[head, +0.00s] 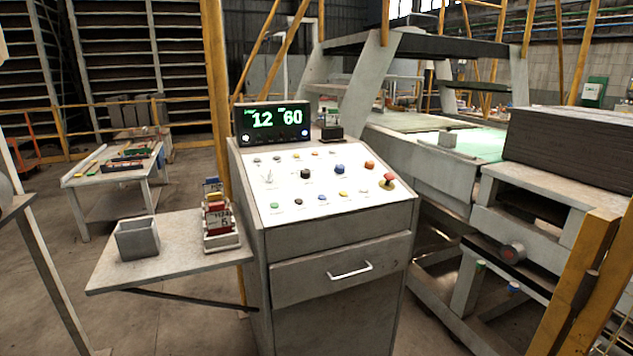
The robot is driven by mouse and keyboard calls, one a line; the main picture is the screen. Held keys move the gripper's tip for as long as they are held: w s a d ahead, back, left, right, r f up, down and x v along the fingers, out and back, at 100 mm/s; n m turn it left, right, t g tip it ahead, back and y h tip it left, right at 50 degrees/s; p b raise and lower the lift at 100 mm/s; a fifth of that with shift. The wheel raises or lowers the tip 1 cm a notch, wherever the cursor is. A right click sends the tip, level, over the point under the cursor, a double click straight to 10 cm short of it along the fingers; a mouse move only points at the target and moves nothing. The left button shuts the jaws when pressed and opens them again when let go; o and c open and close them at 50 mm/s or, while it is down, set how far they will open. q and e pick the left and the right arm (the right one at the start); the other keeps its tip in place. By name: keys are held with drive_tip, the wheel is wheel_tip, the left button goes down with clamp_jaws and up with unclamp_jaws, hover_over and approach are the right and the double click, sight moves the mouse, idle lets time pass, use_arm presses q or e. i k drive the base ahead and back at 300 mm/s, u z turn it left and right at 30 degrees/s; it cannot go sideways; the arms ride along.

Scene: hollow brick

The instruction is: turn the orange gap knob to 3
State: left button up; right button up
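The orange knob (370,165) is on the right side of the sloped white control panel (322,190), right of a blue knob (340,169) and a black knob (306,174). It is too small for me to read its pointer or scale. Neither of my grippers is in view.
A red mushroom button (388,178) on yellow sits just below the orange knob. Several small coloured buttons surround the knobs. A side shelf (180,262) on the left holds a grey box (138,239) and a card rack (219,228). A yellow post (217,90) rises behind the console.

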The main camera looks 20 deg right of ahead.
sight(369, 164)
drive_tip(key=z, duration=0.4)
drive_tip(key=k, duration=0.5)
drive_tip(key=z, duration=1.3)
drive_tip(key=i, duration=1.35)
drive_tip(key=u, duration=0.75)
